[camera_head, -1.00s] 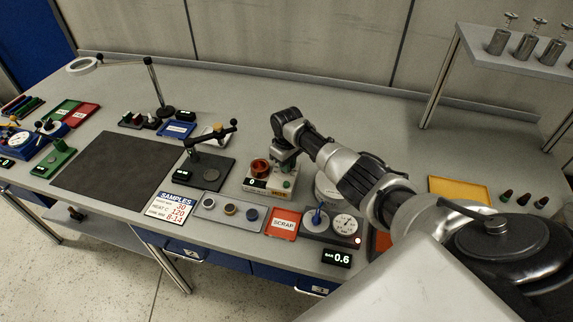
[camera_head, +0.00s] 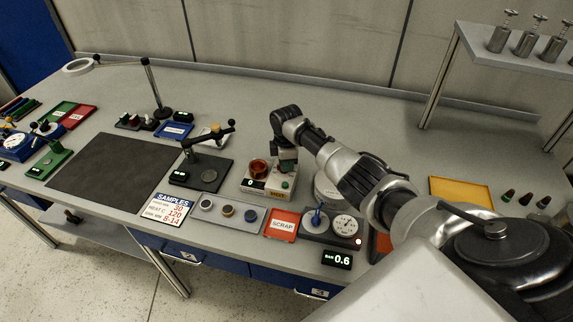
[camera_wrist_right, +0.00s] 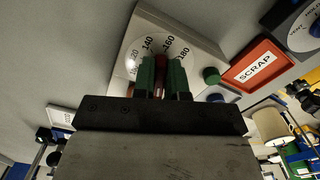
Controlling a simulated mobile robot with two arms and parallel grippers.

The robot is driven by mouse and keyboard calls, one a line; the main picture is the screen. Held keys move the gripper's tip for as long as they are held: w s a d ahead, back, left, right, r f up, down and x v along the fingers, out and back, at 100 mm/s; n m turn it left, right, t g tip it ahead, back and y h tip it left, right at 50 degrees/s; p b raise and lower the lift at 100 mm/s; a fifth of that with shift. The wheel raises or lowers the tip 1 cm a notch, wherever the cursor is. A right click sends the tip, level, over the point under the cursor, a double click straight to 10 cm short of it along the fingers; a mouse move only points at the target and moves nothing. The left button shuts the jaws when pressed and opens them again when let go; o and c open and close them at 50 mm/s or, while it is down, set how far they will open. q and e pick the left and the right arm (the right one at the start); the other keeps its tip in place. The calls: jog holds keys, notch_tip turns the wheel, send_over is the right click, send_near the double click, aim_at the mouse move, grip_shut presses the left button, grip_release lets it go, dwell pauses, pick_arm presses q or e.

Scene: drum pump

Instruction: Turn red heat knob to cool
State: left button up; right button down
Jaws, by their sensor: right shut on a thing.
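The heater box (camera_head: 262,187) stands on the bench at the middle, with a reddish-brown cup on top, a display reading 0 and a green button. In the right wrist view its white dial (camera_wrist_right: 136,58) shows marks including 140, 160 and 180. The red knob (camera_wrist_right: 161,75) sits in front of the dial, partly hidden between the green fingertips. My right gripper (camera_wrist_right: 161,78) is shut on this knob. In the head view the gripper (camera_head: 286,165) is at the box's back right, and the knob is hidden. My left gripper is not in view.
A red SCRAP tray (camera_head: 281,225) and a gauge unit (camera_head: 345,228) stand right of and in front of the box. A black stand (camera_head: 202,175) is to its left. A grey strip with several round pieces (camera_head: 205,204) lies in front.

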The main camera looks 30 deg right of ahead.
jog(key=shift+w+n, duration=0.1)
jog(key=shift+n, duration=0.5)
jog(key=shift+r, duration=0.1)
jog(key=c, duration=1.2)
grip_release()
jog(key=shift+o, duration=0.2)
notch_tip(320, 180, up, 11)
jog(key=b, duration=0.1)
jog(key=shift+b, duration=0.35)
